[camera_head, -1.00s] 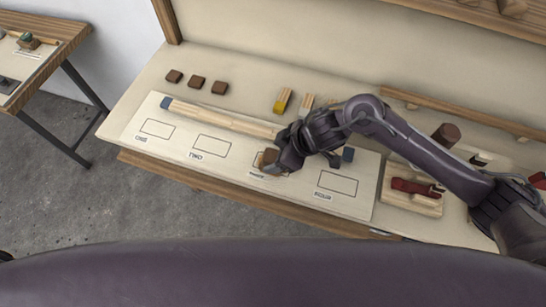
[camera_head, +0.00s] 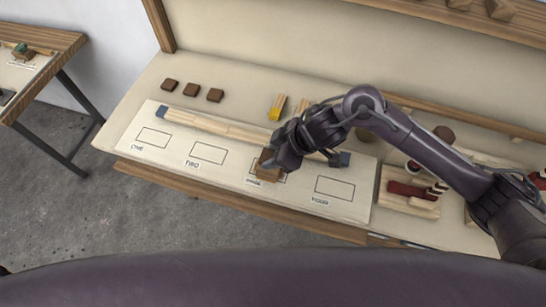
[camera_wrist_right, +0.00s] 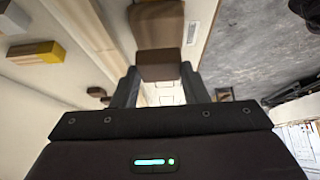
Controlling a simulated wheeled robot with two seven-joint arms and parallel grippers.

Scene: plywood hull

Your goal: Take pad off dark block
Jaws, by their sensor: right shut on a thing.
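My right gripper (camera_head: 274,166) is shut on a brown block (camera_head: 267,161), over the third marked rectangle on the pale board (camera_head: 230,180). In the right wrist view, a darker brown part of the held piece (camera_wrist_right: 158,59) sits between the fingertips, with a lighter brown part (camera_wrist_right: 156,26) beyond it. I cannot tell which part is the pad, or whether the piece touches the board. Three dark brown blocks (camera_head: 191,90) lie in a row at the back left of the bench. My left gripper is not in view.
A long wooden strip (camera_head: 220,128) with blue-grey ends lies along the board, close to my right gripper. Yellow-ended wood pieces (camera_head: 277,107) stand behind it. A red clamp-like tool (camera_head: 405,189) lies to the right. The first two rectangles are empty.

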